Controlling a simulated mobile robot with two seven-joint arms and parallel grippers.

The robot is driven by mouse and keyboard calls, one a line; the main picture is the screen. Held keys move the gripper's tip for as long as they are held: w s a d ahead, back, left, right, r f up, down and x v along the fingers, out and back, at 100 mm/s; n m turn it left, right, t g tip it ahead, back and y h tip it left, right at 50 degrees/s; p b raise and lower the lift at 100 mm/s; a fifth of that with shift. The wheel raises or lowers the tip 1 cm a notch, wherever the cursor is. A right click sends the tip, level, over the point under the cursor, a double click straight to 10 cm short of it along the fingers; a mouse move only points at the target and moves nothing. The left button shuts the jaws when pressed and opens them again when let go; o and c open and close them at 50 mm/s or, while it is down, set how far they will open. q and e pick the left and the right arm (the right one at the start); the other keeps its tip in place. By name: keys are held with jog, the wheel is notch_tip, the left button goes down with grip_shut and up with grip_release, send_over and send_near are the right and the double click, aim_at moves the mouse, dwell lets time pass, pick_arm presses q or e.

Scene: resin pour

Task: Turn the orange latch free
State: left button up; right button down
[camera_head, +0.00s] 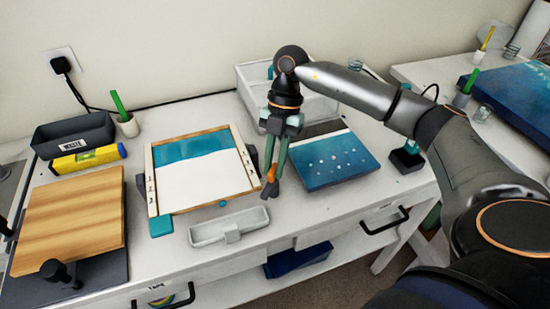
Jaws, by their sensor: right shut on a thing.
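The orange latch (271,174) shows as a small orange piece at the right edge of the wooden-framed panel (150,190), which has a teal and white picture face. My right gripper (271,183) comes down from above, and its jaws are shut on the orange latch. The fingers hide part of the latch, so I cannot tell how far it is turned. My left gripper is not in view.
A blue panel (335,165) lies to the right of the frame. A white tray (229,223) sits in front of it, and a white bin (262,80) behind. A wooden board (70,215), dark bin (73,132) and yellow level (87,159) are at left.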

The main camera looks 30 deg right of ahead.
jog(key=n, duration=0.2)
jog(key=n+h, duration=0.1)
jog(key=shift+w+a+r+n+g, duration=0.1)
jog(key=shift+w+n+g, duration=0.05)
jog(key=shift+n+g, duration=0.25)
jog(key=n+h, duration=0.1)
jog(key=n, duration=0.3)
jog(key=shift+n+g+h, duration=0.4)
jog(key=c, duration=0.8)
grip_release()
jog(key=shift+a, duration=0.1)
jog(key=shift+w+r, duration=0.2)
jog(key=shift+r, duration=0.15)
jog(key=p+v, duration=0.2)
jog(key=v, duration=0.9)
jog(key=shift+w+r, duration=0.2)
jog(key=shift+r, duration=0.05)
